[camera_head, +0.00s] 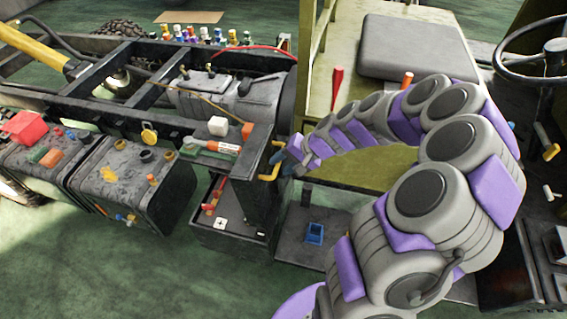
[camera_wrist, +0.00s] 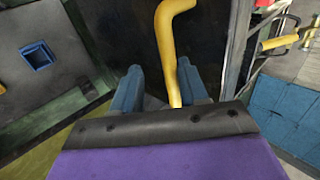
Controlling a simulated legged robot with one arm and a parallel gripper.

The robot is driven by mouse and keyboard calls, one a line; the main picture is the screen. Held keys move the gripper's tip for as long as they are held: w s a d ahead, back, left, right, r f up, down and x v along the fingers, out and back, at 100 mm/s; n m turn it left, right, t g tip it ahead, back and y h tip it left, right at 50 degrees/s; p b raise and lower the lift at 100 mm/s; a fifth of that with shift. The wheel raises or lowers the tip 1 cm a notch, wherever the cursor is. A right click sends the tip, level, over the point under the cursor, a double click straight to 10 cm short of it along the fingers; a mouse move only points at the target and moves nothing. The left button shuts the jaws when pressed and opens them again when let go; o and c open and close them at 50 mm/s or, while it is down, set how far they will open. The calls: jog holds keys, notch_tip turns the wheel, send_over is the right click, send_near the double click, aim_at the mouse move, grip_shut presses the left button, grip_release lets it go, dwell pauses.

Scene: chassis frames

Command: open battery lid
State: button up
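The battery lid is a dark panel (camera_head: 256,172) standing upright over the battery box (camera_head: 232,236), whose open inside shows red and white parts. A bent yellow handle (camera_head: 275,160) sticks out from the lid's right side. My gripper (camera_head: 286,168) is beside this handle, reaching in from the right. In the wrist view the yellow handle (camera_wrist: 168,45) runs between the two blue fingers of my gripper (camera_wrist: 160,85). The fingers are apart, with a gap on the left of the handle; the handle lies close to the right finger. Contact is unclear. The dark lid (camera_wrist: 115,35) is behind it.
A grey step with a blue square cup (camera_head: 315,234) lies right of the box. Dark tanks (camera_head: 140,180) with caps stand left. The green floor at front left is clear.

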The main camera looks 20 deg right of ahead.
jog(key=p+v, duration=0.3)
jog(key=v, duration=1.4)
jog(key=shift+d, duration=0.2)
jog(key=shift+a+r, duration=0.1)
jog(key=s+a+r+n+g, duration=0.25)
jog(key=s+a+n, duration=0.2)
jog(key=a, duration=0.65)
jog(key=s+a+n+g+h, duration=0.1)
jog(key=s+a+g+h, duration=0.1)
jog(key=s, duration=0.8)
jog(key=s+a+f+n+g+h, duration=0.1)
jog(key=s+a+n+g+h, duration=0.1)
jog(key=s, duration=0.8)
jog(key=shift+s+a+h, duration=0.2)
jog(key=shift+a+h, duration=0.55)
jog(key=shift+h, duration=0.45)
jog(key=shift+a, duration=0.25)
